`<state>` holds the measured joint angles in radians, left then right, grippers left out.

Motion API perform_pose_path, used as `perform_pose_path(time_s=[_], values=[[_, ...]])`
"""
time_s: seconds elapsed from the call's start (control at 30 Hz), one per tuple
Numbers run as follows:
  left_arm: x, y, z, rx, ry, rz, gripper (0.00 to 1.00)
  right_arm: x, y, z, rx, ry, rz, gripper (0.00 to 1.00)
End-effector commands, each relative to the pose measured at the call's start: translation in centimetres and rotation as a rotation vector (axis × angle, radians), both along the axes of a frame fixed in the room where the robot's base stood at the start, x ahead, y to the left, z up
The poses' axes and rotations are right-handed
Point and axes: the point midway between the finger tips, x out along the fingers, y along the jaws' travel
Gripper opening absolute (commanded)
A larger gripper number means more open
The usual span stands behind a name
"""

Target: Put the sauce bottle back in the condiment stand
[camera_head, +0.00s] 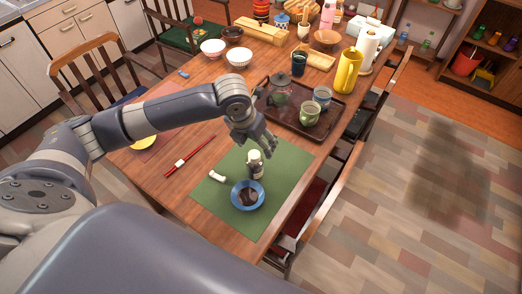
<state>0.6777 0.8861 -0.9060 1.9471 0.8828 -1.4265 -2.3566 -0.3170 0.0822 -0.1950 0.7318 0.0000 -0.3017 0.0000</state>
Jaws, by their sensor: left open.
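The sauce bottle (255,170), small and dark with a whitish top, stands upright on the green placemat (285,172), just behind a blue dish (235,194) of dark sauce. My left gripper (262,148) is open, right at the bottle's top. I cannot tell whether its fingers touch the bottle. My right gripper is out of view. I cannot tell for sure which thing is the condiment stand; a low wooden holder (318,56) stands farther back on the table.
A white piece (217,176) lies left of the bottle, with red chopsticks (190,155) beyond. A dark tray (341,110) with a teapot (281,90) and cups is behind the gripper. A yellow pitcher (348,72) stands farther back. The placemat's right side is clear.

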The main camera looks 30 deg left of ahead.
Motion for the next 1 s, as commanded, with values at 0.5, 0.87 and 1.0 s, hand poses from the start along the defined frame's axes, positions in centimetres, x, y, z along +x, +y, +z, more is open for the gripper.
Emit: perform_pose_path(time_s=[0.5, 0.87, 1.0], values=[[-2.1, 0.3, -3.1, 0.063, 0.143, -0.068, 0.67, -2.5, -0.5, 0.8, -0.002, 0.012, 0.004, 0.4], [-1.3, 0.4, -6.4, 0.064, 0.144, -0.067, 0.67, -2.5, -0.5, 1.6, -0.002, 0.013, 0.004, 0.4], [-0.9, 0.4, -8.3, 0.062, 0.142, -0.067, 0.67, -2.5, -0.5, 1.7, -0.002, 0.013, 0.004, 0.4]])
